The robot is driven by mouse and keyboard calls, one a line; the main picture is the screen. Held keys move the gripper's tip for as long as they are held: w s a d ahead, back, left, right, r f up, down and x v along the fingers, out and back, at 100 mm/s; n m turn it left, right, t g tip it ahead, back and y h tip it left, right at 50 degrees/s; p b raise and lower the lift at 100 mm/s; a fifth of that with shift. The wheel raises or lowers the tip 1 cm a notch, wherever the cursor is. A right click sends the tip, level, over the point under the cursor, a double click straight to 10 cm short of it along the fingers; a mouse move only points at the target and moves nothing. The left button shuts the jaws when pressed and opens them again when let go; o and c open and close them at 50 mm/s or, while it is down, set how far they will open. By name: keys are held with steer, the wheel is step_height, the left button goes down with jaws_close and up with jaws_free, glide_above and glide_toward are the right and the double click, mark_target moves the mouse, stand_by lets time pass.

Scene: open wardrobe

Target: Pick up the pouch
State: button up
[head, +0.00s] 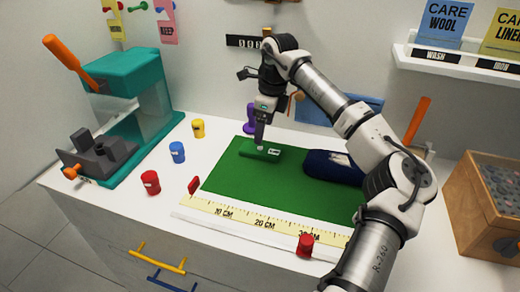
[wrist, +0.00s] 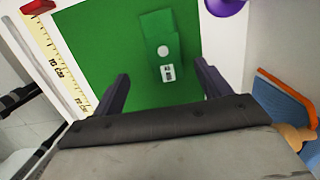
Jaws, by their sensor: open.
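The green pouch (head: 258,151) lies flat on the green mat (head: 225,178), near the mat's far left part. In the wrist view the pouch (wrist: 158,32) shows a white round button and a small white label at its near end. My gripper (head: 261,140) points down just above the pouch. In the wrist view its two dark fingers stand wide apart, one on each side of the pouch's labelled end, with nothing between them held. I cannot tell the exact height of the fingertips above the mat.
A dark blue item (head: 332,167) lies on the mat at right, partly behind my arm. A purple object (head: 250,118) stands close behind the gripper. A yellow ruler strip (head: 240,215) runs along the mat's front. Red, blue and yellow spools and a teal machine (head: 135,75) are at left.

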mark_target(260, 149)
steer(key=shift+w+a+f+p, duration=0.15)
steer(key=shift+f+p, duration=0.2)
steer(key=shift+f, duration=0.95)
steer(key=shift+w+a+f+p, duration=0.2)
steer(key=shift+f+p, duration=0.1)
steer(key=shift+f, duration=1)
steer(key=shift+w+a+f+p, duration=0.15)
steer(key=shift+f+p, duration=0.2)
steer(key=shift+f, duration=0.95)
steer(key=c, duration=1.1)
steer(key=shift+o, duration=0.2)
steer(key=shift+r, duration=0.15)
